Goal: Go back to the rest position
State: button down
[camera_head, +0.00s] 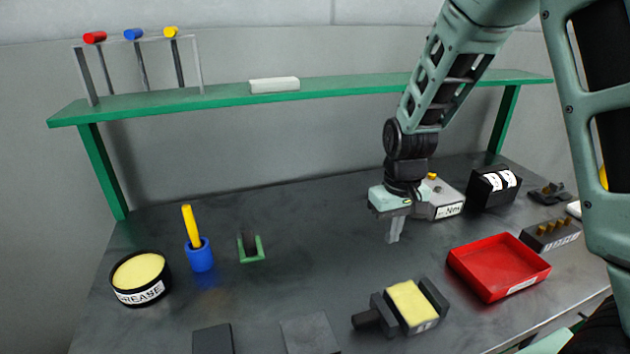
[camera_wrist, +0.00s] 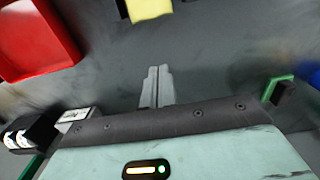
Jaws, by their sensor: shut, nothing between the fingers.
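My gripper (camera_head: 393,237) hangs pointing down above the middle-right of the dark bench (camera_head: 290,265). Its two fingers are together with nothing between them. In the wrist view the closed fingers (camera_wrist: 157,88) point out over bare bench surface. A grey box with a yellow knob and a label (camera_head: 447,210) stands just behind and right of my gripper, partly hidden by it.
A grease tin (camera_head: 140,278), blue holder (camera_head: 200,257) and green bracket (camera_head: 251,248) stand left. A green shelf (camera_head: 330,88) spans the back. The centre bench is clear.

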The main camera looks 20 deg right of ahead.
jog(key=s+a+r+n+y, duration=0.1)
jog(key=s+a+r+n, duration=0.2)
jog(key=a, duration=0.4)
jog(key=s+a+r+n, duration=0.1)
jog(key=s+a+r, duration=0.2)
jog(key=s+a, duration=0.3)
jog(key=s+a+r+n, duration=0.1)
jog(key=s+a+n, duration=0.1)
jog(key=s, duration=0.4)
jog(key=s+a+r+n, duration=0.1)
jog(key=s+a, duration=0.2)
jog(key=s, duration=0.3)
jog(key=shift+s+a+r+n, duration=0.2)
jog(key=shift+s+r+n, duration=0.15)
jog(key=shift+n, duration=0.05)
